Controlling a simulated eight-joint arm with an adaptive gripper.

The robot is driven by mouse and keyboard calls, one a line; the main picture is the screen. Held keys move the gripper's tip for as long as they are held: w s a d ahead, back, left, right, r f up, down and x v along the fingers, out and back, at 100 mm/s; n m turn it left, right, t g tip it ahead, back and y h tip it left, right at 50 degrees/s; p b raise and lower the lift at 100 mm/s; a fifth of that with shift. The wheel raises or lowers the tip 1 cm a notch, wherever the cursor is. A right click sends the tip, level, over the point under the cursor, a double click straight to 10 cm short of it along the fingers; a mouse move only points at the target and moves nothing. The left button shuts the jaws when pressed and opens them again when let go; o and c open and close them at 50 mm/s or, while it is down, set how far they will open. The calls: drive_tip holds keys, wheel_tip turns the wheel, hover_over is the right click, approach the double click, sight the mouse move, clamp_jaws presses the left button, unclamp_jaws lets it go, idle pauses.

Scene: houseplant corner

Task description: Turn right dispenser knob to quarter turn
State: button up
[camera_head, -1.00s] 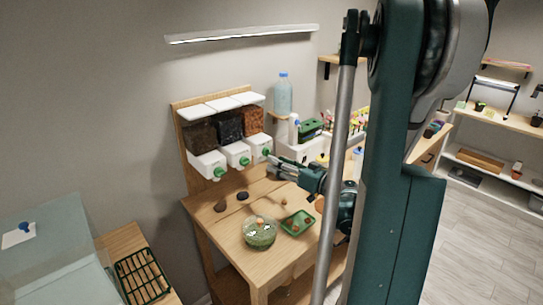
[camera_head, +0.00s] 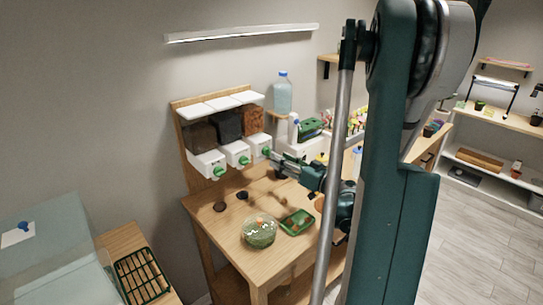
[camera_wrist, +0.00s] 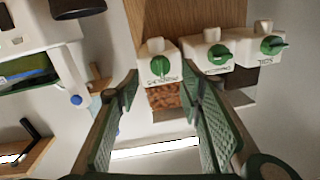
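The right dispenser (camera_head: 258,143) is a white box under a bin of reddish-brown contents on a wooden backboard. Its green knob (camera_head: 266,153) is on the front. In the wrist view, which looks upside down, this dispenser is the leftmost and its knob (camera_wrist: 160,66) shows between the fingertips. My gripper (camera_wrist: 161,84) is open and empty, one finger on each side of the knob in the picture. Contact is not visible. In the head view my gripper (camera_head: 278,162) is just right of the knob. The knob's exact angle is hard to tell.
Two more dispensers with green knobs (camera_head: 244,160) (camera_head: 219,171) stand close to the left. A glass bowl (camera_head: 259,232) and a green tray (camera_head: 297,222) are on the wooden table below. A water bottle (camera_head: 283,92) and white bins stand right of the dispensers.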

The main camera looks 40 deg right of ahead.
sight(267, 152)
drive_tip(key=w, duration=0.6)
drive_tip(key=shift+a+b, duration=0.25)
drive_tip(key=shift+b, duration=0.2)
drive_tip(key=c, duration=0.9)
